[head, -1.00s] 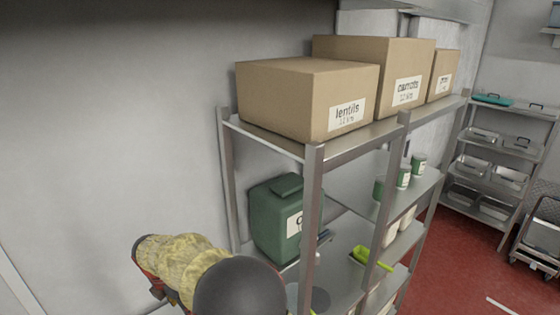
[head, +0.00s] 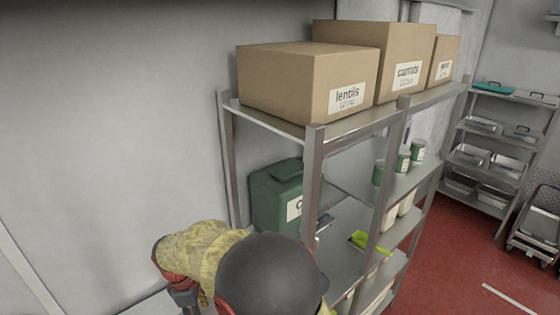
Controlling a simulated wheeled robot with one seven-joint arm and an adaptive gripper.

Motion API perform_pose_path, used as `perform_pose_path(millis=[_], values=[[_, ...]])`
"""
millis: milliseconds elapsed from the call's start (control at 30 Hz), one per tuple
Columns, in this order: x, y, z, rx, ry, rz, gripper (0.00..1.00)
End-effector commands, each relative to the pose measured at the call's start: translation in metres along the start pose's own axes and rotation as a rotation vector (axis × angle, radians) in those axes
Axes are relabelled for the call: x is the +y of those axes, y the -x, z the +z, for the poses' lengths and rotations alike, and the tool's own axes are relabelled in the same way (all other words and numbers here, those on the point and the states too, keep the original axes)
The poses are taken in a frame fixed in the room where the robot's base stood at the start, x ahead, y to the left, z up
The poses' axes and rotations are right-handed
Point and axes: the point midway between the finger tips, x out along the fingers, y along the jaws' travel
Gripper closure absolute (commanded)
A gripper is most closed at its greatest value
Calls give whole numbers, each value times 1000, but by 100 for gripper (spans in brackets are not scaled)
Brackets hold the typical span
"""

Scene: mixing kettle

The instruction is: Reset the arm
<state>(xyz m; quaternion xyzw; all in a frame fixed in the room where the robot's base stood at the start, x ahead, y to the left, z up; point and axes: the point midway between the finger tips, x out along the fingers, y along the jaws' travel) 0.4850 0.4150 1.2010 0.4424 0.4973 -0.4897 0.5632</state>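My arm shows at the bottom of the head view, with a yellow sleeve, a dark grey rounded joint cover and red parts. It is bent in front of the left end of a metal shelf rack (head: 314,170). A dark part hangs below the red joint at the arm's left end and runs out of the picture at the bottom. My gripper's fingers cannot be seen, so what they hold, if anything, is hidden.
Cardboard boxes for lentils (head: 305,85) and carrots (head: 385,62) stand on the top shelf. Below are a green container (head: 275,200), green-labelled tubs (head: 403,162) and a lime-green scoop (head: 366,243). The arm is close to the rack. Red floor (head: 450,255) is open at right.

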Motion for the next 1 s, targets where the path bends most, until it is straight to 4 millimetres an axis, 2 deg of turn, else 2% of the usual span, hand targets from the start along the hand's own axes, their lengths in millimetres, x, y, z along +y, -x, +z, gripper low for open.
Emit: perform_pose_path(millis=[33,300,567,800,1000], values=[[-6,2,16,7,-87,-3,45],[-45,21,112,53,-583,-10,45],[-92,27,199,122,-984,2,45],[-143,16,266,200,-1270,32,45],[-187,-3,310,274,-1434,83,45]])
